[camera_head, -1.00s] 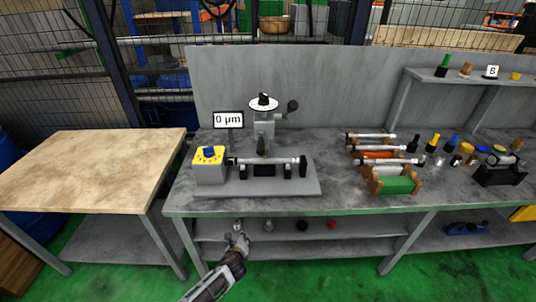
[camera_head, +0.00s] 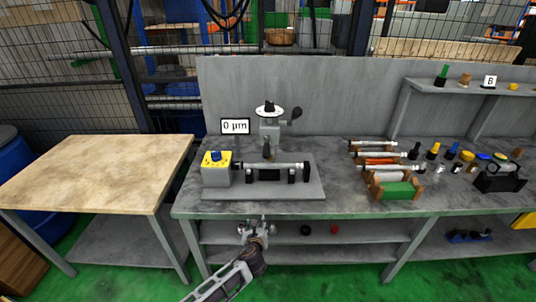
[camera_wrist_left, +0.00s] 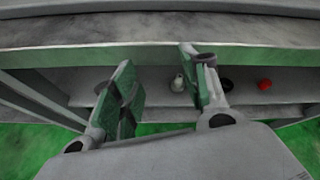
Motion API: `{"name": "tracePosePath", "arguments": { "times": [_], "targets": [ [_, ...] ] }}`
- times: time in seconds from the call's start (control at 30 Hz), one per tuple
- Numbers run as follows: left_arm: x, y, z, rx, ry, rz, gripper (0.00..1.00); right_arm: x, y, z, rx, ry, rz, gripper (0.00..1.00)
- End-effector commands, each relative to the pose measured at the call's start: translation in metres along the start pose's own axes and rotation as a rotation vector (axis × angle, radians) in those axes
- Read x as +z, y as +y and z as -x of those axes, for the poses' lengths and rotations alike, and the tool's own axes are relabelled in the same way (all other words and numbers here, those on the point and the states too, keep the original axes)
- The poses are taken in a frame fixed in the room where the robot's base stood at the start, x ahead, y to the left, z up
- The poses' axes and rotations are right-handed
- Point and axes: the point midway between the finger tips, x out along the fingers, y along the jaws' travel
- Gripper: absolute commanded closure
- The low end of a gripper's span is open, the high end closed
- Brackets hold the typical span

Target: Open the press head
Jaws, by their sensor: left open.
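The press head (camera_head: 270,133) is a grey upright unit with a white disc and dark knob on top and a dark lever ball (camera_head: 296,112) at its right. It stands on a grey base plate (camera_head: 262,191) on the bench. Its tip is just above a metal shaft (camera_head: 270,165) that lies across black supports. My left gripper (camera_head: 253,226) is in front of the bench's front edge, below the bench top, open and empty. In the left wrist view the open fingers (camera_wrist_left: 158,70) point toward the bench edge. My right gripper is not in view.
A yellow-topped control box (camera_head: 217,168) and a "0 µm" display (camera_head: 235,126) stand left of the press. Rollers on wooden holders (camera_head: 390,187) and small parts fill the bench's right side. The wooden table (camera_head: 90,172) at left is bare. Small objects sit on the lower shelf (camera_head: 360,231).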

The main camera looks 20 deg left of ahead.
Motion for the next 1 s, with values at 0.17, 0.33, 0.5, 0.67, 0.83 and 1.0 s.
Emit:
{"name": "tracePosePath", "arguments": {
  "times": [0.17,0.33,0.5,0.67,0.83,1.0],
  "targets": [
    [0.019,-0.011,0.006,-0.011,-0.035,-0.049,0.55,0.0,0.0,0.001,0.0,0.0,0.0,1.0],
    [0.042,-0.024,0.016,-0.02,-0.08,-0.115,0.55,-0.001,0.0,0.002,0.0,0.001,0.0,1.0],
    [0.075,-0.041,0.031,-0.028,-0.146,-0.206,0.55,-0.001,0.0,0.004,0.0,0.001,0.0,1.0],
    [0.123,-0.065,0.059,-0.028,-0.248,-0.333,0.55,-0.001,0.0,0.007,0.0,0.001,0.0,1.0],
    [0.179,-0.089,0.099,-0.004,-0.374,-0.483,0.55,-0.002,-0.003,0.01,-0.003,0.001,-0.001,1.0],
    [0.212,-0.1,0.127,0.025,-0.451,-0.572,0.55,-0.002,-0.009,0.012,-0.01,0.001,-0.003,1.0]
  ]
}}
